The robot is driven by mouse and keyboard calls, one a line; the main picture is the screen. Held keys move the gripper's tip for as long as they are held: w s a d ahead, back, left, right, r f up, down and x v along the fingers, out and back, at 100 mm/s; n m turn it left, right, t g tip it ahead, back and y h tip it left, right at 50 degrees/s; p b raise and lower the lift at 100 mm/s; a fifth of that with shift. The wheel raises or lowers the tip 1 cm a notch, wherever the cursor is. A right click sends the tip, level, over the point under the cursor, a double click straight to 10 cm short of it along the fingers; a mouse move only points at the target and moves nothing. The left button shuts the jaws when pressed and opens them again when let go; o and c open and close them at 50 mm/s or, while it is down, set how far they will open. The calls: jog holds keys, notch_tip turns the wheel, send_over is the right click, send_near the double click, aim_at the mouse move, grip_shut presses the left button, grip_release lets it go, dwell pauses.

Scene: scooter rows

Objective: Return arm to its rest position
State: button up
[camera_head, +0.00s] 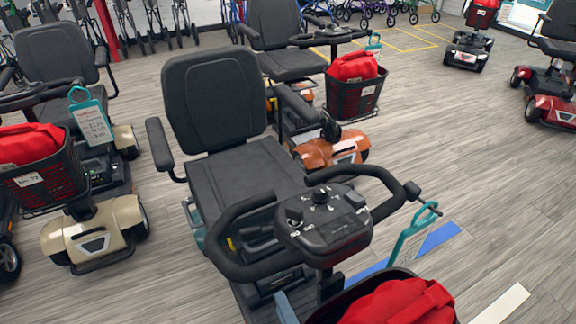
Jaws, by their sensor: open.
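My gripper and arm do not show in the head view. The nearest scooter stands in the middle, with a black seat (245,180), a dark control console (325,222) and looped handlebars. A teal tag (413,238) hangs at the right end of its handlebar. A red bag (400,303) lies in its front basket at the bottom edge, partly cut off by the frame.
A beige scooter (95,235) with a red bag stands close on the left. An orange scooter (330,150) stands behind the middle one. Red scooters (552,108) are at the far right. Grey wood floor (480,170) is open on the right.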

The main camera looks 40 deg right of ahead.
jog(key=shift+s+a, duration=0.1)
jog(key=shift+s, duration=0.3)
